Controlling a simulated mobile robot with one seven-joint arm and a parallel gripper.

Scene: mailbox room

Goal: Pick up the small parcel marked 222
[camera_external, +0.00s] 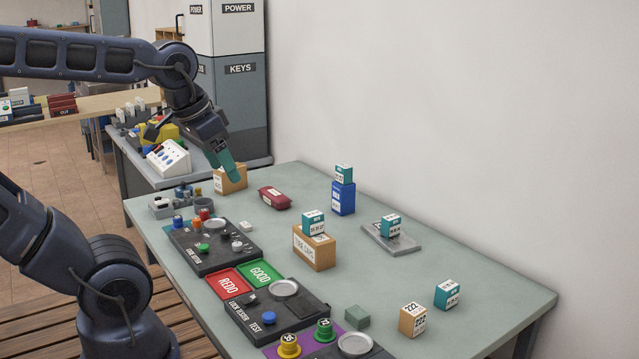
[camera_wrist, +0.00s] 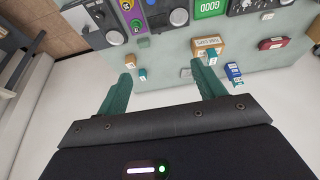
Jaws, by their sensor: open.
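The small parcel marked 222 (camera_external: 412,321) is a tan box with white labels, standing on the table near its front right part in the external view. In the wrist view a small tan box (camera_wrist: 130,61), which looks like it, sits just past the tip of the left finger; its marking is too small to read there. My gripper (camera_external: 234,178) has teal fingers and is up at the left in the external view, far from the parcel. In the wrist view my gripper (camera_wrist: 164,76) is open with nothing between its fingers.
A teal-and-white box (camera_external: 447,294) stands close to the parcel, and a green block (camera_external: 357,316) lies to its left. A labelled tan box (camera_external: 314,250), a grey tray (camera_external: 376,240), a blue box (camera_external: 343,199) and a dark red case (camera_external: 274,197) stand farther back. Control panels line the left edge.

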